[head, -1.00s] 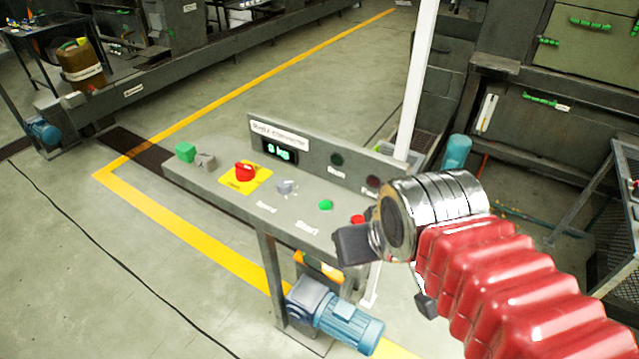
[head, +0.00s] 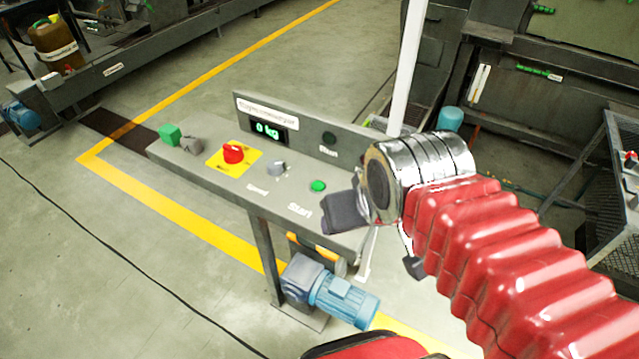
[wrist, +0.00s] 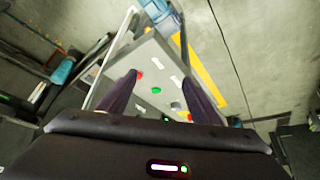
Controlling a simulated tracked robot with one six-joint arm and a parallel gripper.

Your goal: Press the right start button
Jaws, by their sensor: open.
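The control panel (head: 225,185) is a grey sloped console on a post, with an upright back plate. The green start button (head: 318,186) sits on its top above the word "Start". It also shows in the wrist view as a green disc (wrist: 156,90), between my two fingers in the picture. My gripper (head: 378,240) is open and empty, at the panel's right end. In the head view, one dark finger overlaps the panel just right of the green button. Contact cannot be told. A red button (wrist: 139,74) shows beside the left fingertip in the wrist view; my gripper hides it in the head view.
A red emergency knob (head: 233,152) on a yellow plate, a grey speed knob (head: 276,168) and a green block (head: 169,134) are on the panel. A white post (head: 407,80) rises behind it. A blue motor (head: 343,298) is below. Floor to the left is open.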

